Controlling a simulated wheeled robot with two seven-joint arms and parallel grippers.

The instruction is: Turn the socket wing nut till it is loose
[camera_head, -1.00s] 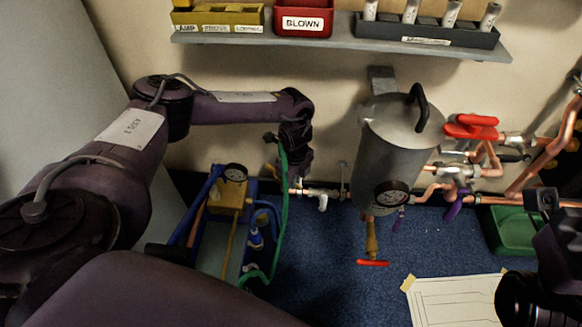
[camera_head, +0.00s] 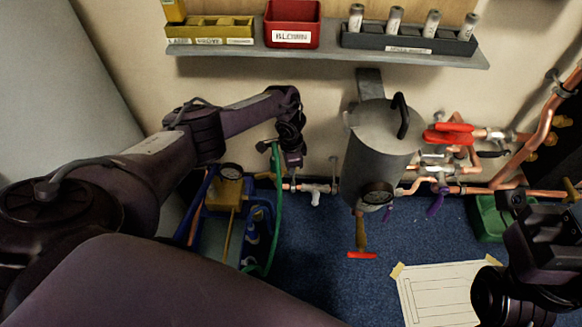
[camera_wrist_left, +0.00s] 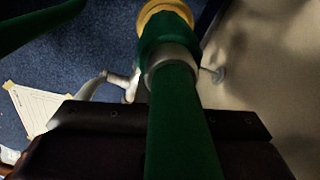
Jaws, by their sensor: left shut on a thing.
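My left gripper (camera_head: 293,161) is at the left end of a copper pipe, beside the upper end of a green hose (camera_head: 277,200). In the left wrist view, the hose (camera_wrist_left: 180,120) runs between the dark jaws, which look shut on it. Beyond the jaws it has a grey collar (camera_wrist_left: 170,65) and a yellow ring (camera_wrist_left: 165,12). A pale fitting with a lever (camera_head: 316,197) sits on the pipe to the right of the gripper. I cannot tell for sure which part is the socket wing nut. My right gripper (camera_head: 500,290) is partly in view at lower right; its jaws are unclear.
A grey tank (camera_head: 378,150) with a gauge and a red-handled tap (camera_head: 362,255) stands right of the gripper. A shelf (camera_head: 330,58) with bins hangs above. A taped paper (camera_head: 440,295) lies on the blue floor.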

